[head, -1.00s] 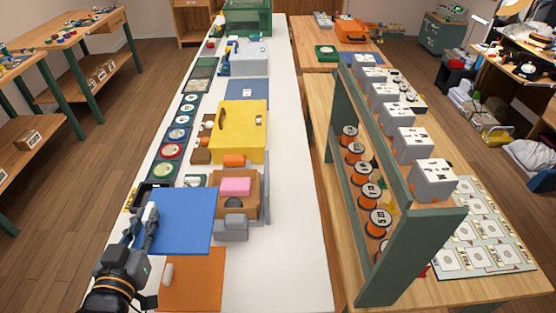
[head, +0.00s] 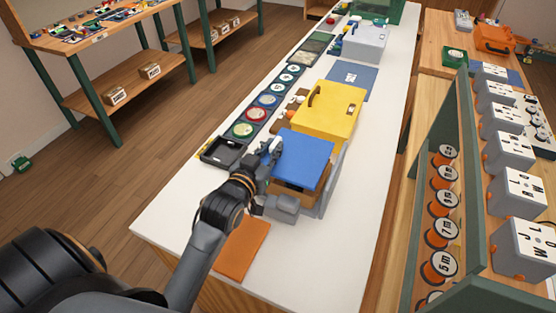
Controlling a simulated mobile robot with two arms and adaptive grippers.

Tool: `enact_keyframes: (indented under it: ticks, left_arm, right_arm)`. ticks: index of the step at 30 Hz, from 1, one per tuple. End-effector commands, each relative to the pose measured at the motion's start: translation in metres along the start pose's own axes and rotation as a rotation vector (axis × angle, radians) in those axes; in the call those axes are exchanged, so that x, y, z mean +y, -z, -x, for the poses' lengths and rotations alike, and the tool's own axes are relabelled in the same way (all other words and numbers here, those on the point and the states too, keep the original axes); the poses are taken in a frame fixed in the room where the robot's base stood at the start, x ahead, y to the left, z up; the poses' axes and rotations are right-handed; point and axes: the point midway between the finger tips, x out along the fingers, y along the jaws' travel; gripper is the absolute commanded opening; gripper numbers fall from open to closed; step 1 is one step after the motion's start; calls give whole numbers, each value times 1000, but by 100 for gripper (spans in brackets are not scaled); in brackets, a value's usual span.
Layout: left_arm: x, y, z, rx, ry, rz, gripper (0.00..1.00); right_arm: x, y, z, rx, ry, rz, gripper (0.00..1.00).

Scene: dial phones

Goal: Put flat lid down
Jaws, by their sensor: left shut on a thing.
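A flat blue lid (head: 303,158) shows in the head view over a wooden box (head: 293,196) near the front of the white table. My left gripper (head: 271,160) is shut on the lid's left edge. The lid covers most of the box from this view, so its contents are hidden. I cannot tell whether the lid touches the box's rim. My right gripper is not in view.
An orange panel (head: 241,250) lies flat at the table's front. A yellow case (head: 326,112) stands just behind the lid. A black tray (head: 222,152) and several round coloured dials line the left edge. A second blue panel (head: 352,80) lies farther back.

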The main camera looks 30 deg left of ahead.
Motion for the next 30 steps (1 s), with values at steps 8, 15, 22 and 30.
enact_keyframes:
  ticks: [8,15,22,30]
  left_arm:
    - [2,-23,-27,3,0,0,0]
    - [2,-53,-36,1,0,1,0]
    - [2,-57,-36,4,0,0,0]
    - [2,-63,-37,2,0,0,0]
  right_arm:
    - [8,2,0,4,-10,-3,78]
    - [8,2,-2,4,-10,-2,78]
    - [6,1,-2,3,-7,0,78]
    - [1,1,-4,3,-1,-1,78]
